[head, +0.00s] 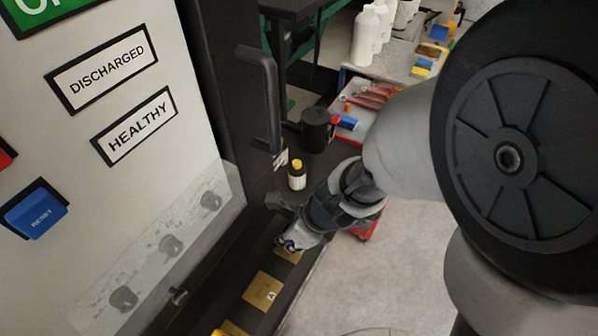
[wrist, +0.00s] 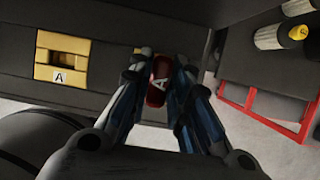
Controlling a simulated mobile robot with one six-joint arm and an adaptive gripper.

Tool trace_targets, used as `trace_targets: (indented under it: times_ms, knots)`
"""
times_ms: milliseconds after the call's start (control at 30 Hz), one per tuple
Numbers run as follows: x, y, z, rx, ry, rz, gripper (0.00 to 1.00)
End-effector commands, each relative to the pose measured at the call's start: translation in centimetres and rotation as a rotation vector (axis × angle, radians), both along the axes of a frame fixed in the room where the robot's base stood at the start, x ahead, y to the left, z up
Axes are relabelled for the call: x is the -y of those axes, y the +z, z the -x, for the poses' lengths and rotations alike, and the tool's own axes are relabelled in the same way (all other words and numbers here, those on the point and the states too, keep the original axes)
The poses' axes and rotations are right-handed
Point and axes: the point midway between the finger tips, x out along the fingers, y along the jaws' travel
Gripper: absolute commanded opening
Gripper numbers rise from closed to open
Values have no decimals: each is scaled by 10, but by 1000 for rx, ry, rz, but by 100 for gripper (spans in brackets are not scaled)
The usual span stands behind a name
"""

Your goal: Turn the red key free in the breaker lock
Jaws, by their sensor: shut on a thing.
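The red key (wrist: 157,92), marked with a white A, is between the two fingers of my gripper (wrist: 160,72) in the wrist view. The fingers are shut on it from both sides. The key's far end meets the dark panel, with a sliver of brass (wrist: 137,50) beside it; how deep it sits is hidden. In the head view my gripper (head: 289,243) is low over a brass plate (head: 291,254) on the dark ledge and covers the key. Another brass plate (head: 263,290) labelled A lies nearer; the wrist view shows a slotted one (wrist: 61,55).
A white panel (head: 130,180) with signs, a blue RESET button (head: 36,209) and a black handle (head: 262,98) stands left of my arm. A yellow-capped bottle (head: 297,176) and black mug (head: 317,128) stand beyond. A red tray (head: 345,107) holds tools. Grey floor is clear below.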

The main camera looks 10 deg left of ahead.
Motion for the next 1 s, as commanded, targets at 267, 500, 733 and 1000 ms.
trace_targets:
  times_ms: [267, 500, 733, 1000]
  knots:
    - [1, 1, -2, -2, 180, 0, 0]
    - [0, 3, -1, -5, 830, -1, 0]
    - [-1, 3, 0, -4, 1399, -2, 0]
    - [0, 0, 0, -2, 1613, -1, 0]
